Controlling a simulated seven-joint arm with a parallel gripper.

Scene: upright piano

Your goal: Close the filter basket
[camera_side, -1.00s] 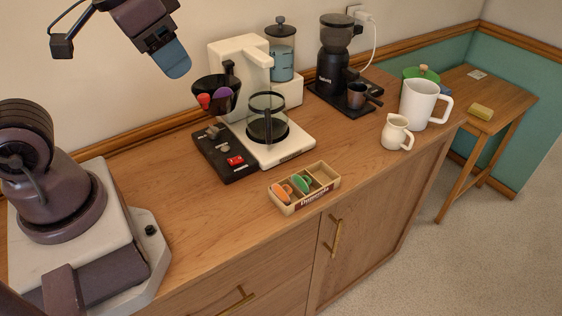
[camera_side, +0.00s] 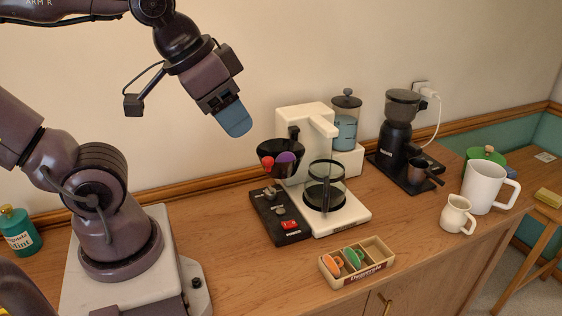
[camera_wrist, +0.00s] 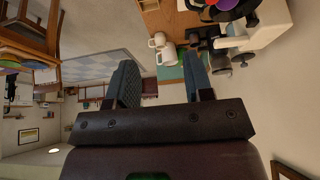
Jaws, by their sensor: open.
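The coffee maker (camera_side: 325,122) is white, with a glass carafe (camera_side: 326,180) on its base. Its black filter basket (camera_side: 275,150) sticks out at the left side of the machine, apart from the space above the carafe. A red round piece (camera_side: 268,164) and a purple one (camera_side: 286,159) show at the basket. The basket is partly cut off at the top right of the wrist view (camera_wrist: 228,14). My gripper (camera_side: 234,120) is above and left of the basket, not touching it. In the wrist view its two fingers (camera_wrist: 162,84) are apart with nothing between them.
A black switch panel (camera_side: 276,218) lies left of the carafe. A wooden box (camera_side: 347,272) with coloured pieces sits in front. A black grinder (camera_side: 397,130), white jug (camera_side: 481,188) and small pitcher (camera_side: 457,215) stand to the right.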

